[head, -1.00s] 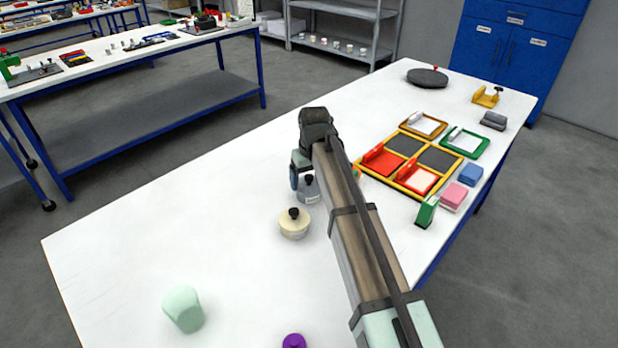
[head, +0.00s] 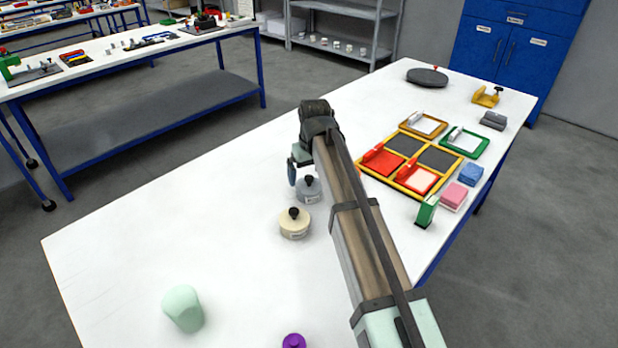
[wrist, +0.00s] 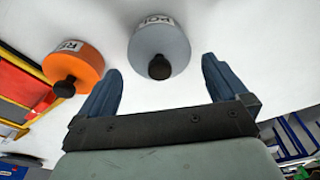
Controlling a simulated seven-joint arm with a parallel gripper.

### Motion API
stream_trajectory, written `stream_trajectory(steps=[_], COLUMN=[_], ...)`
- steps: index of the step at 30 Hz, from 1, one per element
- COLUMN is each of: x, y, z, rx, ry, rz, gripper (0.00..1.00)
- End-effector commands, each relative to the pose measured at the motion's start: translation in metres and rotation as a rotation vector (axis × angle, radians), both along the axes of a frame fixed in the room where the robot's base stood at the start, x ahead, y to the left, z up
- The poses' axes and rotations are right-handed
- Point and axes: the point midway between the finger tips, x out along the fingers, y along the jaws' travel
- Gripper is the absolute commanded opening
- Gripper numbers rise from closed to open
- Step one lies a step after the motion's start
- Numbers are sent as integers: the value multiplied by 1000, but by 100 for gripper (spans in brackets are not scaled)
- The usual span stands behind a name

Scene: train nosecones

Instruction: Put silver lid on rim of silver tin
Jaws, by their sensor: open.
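The silver tin (head: 311,196) stands upright on the white table, with a label on its side. The silver lid (head: 307,181) with its black knob lies on top of the tin; no gap shows, but its exact fit is too small to tell. In the wrist view the lid (wrist: 166,42) is between and just beyond my fingertips, its knob (wrist: 159,67) facing the camera. My gripper (wrist: 162,64) is open and empty, its two blue fingers apart from the knob on either side. In the head view my wrist partly hides the gripper.
A cream tin (head: 294,226) with a black knob stands close in front. An orange tin (wrist: 78,62) is beside the silver one.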

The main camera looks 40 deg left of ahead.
Motion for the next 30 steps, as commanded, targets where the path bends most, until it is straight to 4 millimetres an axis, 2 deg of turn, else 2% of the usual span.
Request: stream_trajectory(steps=[9,15,21,30], x=[-3,-4,-5,-6], y=[-7,-11,-14,-14], z=[59,85,98,99], rx=[3,2,0,0], ry=[-1,-1,0,0], rz=[0,0,0,0], gripper=[100,100,100,100])
